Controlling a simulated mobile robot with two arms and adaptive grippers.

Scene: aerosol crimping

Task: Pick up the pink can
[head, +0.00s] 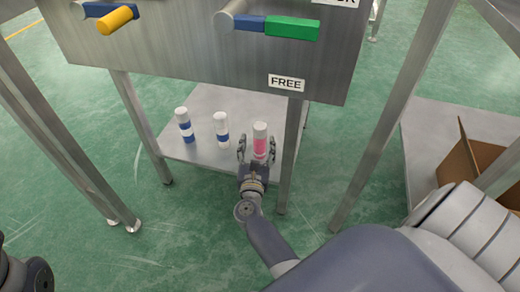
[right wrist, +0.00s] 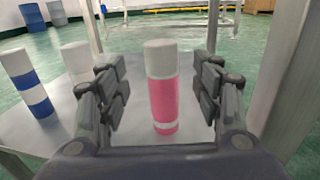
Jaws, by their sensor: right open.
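The pink can (head: 260,144) has a white top and stands upright on the low metal shelf (head: 205,101), at the right end of a row of cans. My right gripper (head: 257,150) is open, with its fingers on either side of the pink can. In the right wrist view the pink can (right wrist: 162,95) stands between the open fingers of the right gripper (right wrist: 162,95), with a gap visible on each side. My left gripper is not in view; only a dark part of my left arm shows at the lower left of the head view.
Two white cans with blue bands, one at the left (head: 185,125) and one in the middle (head: 222,129), stand left of the pink can. A table leg (head: 291,150) rises close to its right. The metal cabinet (head: 170,50) overhangs the shelf. A cardboard box (head: 470,155) sits at the right.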

